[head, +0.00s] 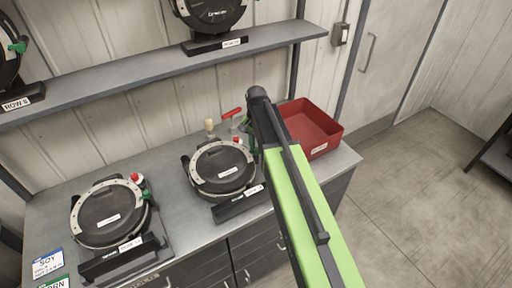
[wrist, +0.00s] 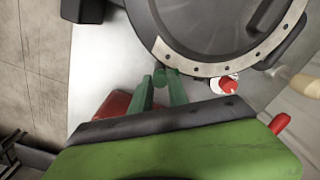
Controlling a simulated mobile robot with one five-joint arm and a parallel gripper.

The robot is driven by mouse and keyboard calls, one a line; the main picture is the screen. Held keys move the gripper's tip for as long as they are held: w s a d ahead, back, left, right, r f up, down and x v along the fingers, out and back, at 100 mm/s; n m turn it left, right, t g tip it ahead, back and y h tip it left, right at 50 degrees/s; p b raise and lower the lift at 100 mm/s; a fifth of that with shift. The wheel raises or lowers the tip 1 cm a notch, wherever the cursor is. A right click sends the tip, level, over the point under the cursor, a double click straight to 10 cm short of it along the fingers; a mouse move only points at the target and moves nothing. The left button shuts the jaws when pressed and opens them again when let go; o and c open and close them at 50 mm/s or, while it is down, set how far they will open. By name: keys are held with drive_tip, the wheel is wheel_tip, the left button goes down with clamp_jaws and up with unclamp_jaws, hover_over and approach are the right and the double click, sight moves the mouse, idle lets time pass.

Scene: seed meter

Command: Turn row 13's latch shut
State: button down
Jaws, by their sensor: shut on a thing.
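A round black seed meter (head: 222,168) with a pale rim stands on the bench, left of my arm. Its plate's print is too small to read, so I cannot confirm it is row 13. It fills the top of the wrist view (wrist: 215,30). My gripper (wrist: 165,84) is at the meter's rim, its green fingers shut on a small green latch (wrist: 166,74). The latch is mostly hidden between the fingertips, so its angle is unclear. In the head view my arm hides most of the gripper. A red knob (wrist: 228,83) sits on the rim nearby.
A second meter (head: 108,215) stands at the bench's left. A red bin (head: 322,132) is just right of my arm. A red-handled tool (head: 231,113) and a pale-topped item (head: 209,126) stand behind the meter. A shelf (head: 150,75) with more meters runs above.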

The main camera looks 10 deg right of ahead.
sight(256, 149)
drive_tip(key=n, duration=0.4)
drive_tip(key=shift+s+n, duration=0.1)
drive_tip(key=shift+n, duration=0.2)
drive_tip(key=n, duration=0.4)
drive_tip(key=shift+n, duration=0.3)
drive_tip(key=c, duration=1.3)
unclamp_jaws()
drive_tip(key=shift+o, duration=0.2)
wheel_tip(256, 149, up, 17)
drive_tip(key=p, duration=1.7)
drive_tip(key=shift+r, duration=0.2)
